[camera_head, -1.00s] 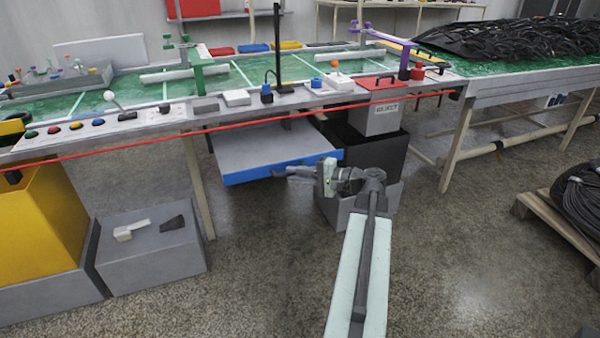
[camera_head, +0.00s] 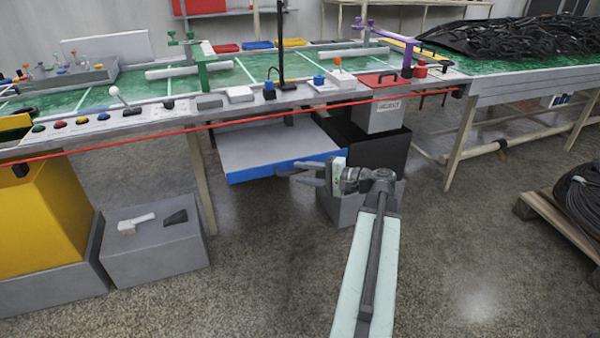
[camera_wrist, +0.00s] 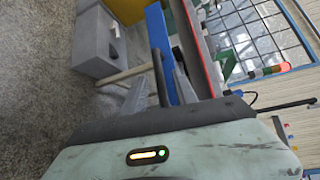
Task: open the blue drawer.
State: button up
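The blue drawer shows in the head view as a grey tray (camera_head: 265,148) with a blue front (camera_head: 262,172). It stands out from under the workbench. Its blue front also shows in the wrist view (camera_wrist: 157,30), with a dark bar (camera_wrist: 158,75), seemingly its handle, along it. My gripper (camera_head: 299,172) is at the right part of the blue front, with its two fingers spread. In the wrist view, the open fingers (camera_wrist: 160,90) lie on either side of the dark bar; I cannot tell whether they touch it.
The workbench edge with a red strip (camera_head: 150,142) runs above the drawer. A black bin (camera_head: 385,152) stands right of it. A grey box (camera_head: 155,252) and a yellow bin (camera_head: 50,215) are at the left. Bare floor lies in front.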

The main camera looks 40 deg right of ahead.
jog(key=f+v, duration=0.1)
jog(key=v, duration=0.5)
jog(key=shift+s+r+p, duration=0.25)
jog(key=shift+r+p, duration=0.1)
jog(key=shift+r, duration=0.15)
jog(key=shift+d, duration=0.1)
